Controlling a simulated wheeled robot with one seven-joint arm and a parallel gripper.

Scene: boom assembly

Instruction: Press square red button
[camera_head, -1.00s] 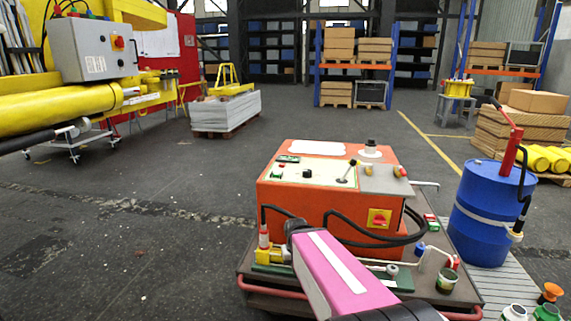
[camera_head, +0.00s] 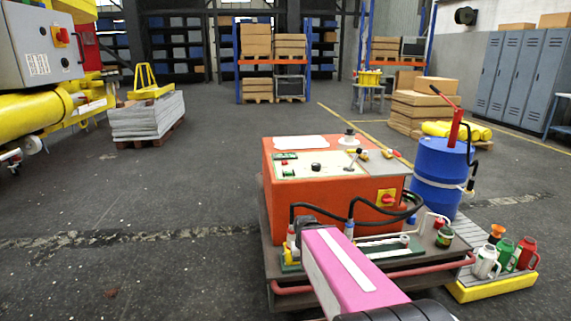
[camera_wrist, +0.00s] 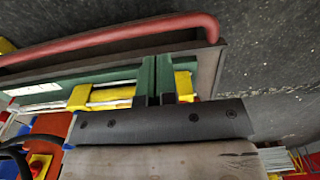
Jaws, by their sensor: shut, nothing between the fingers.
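The orange machine (camera_head: 325,207) stands on a cart and has a cream panel on top with small red and green controls (camera_head: 285,170), too small to make out their shapes. On its front is a yellow square plate with a red control (camera_head: 387,198); a red and yellow control (camera_wrist: 40,165) also shows at the lower left of the wrist view. The grey box at upper left of the head view carries another red knob on yellow (camera_head: 61,36). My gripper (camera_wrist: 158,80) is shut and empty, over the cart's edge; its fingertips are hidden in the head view.
Black hoses (camera_head: 345,220) run along the machine's front. A red rail (camera_head: 420,272) edges the cart. A blue drum (camera_head: 440,172) and several cans (camera_head: 510,256) stand to the right.

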